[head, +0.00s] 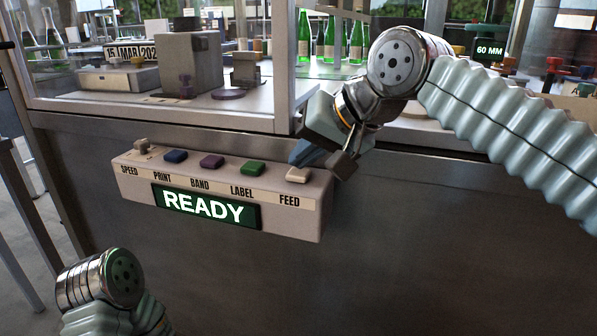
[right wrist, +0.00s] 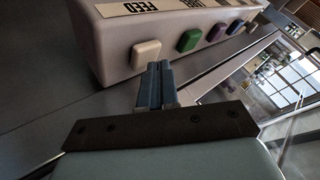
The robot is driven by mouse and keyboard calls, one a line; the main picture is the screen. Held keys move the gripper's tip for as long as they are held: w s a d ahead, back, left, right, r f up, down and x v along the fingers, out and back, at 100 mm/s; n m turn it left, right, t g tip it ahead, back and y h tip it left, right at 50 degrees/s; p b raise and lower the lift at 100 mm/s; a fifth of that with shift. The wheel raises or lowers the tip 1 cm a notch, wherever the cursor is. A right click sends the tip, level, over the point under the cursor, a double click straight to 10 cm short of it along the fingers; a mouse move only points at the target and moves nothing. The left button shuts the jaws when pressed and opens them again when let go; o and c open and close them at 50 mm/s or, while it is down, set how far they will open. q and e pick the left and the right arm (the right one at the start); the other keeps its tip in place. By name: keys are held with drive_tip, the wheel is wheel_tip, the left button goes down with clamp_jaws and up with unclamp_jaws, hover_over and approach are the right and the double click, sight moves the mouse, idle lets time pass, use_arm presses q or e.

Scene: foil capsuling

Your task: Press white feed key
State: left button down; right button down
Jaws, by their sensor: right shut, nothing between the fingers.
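The white feed key (head: 298,175) is a cream-white square button at the right end of the control box (head: 140,180), above the FEED label. In the right wrist view the white key (right wrist: 146,50) shows just ahead and left of my shut fingertips, and I cannot tell whether they touch it. My right gripper (head: 322,156) is shut and empty, beside the right end of the box. It also shows in the right wrist view (right wrist: 157,72). Of my left arm only a link shows at the lower left of the head view, and its gripper is out of the picture.
Blue (head: 175,156), purple (head: 212,161) and green (head: 253,167) keys sit left of the white one. A READY display (head: 205,206) is on the box front. Behind stands a glass-sided machine with green bottles (head: 337,40). The panel below the box is clear.

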sight(304, 173)
drive_tip(key=shift+f, duration=0.4)
idle(0.5)
drive_tip(key=shift+r+p, duration=0.8)
drive_tip(key=shift+r, duration=0.15)
wheel_tip(304, 173, up, 3)
drive_tip(key=p, duration=0.3)
drive_tip(key=shift+r+p, duration=0.6)
drive_tip(key=shift+r, duration=0.45)
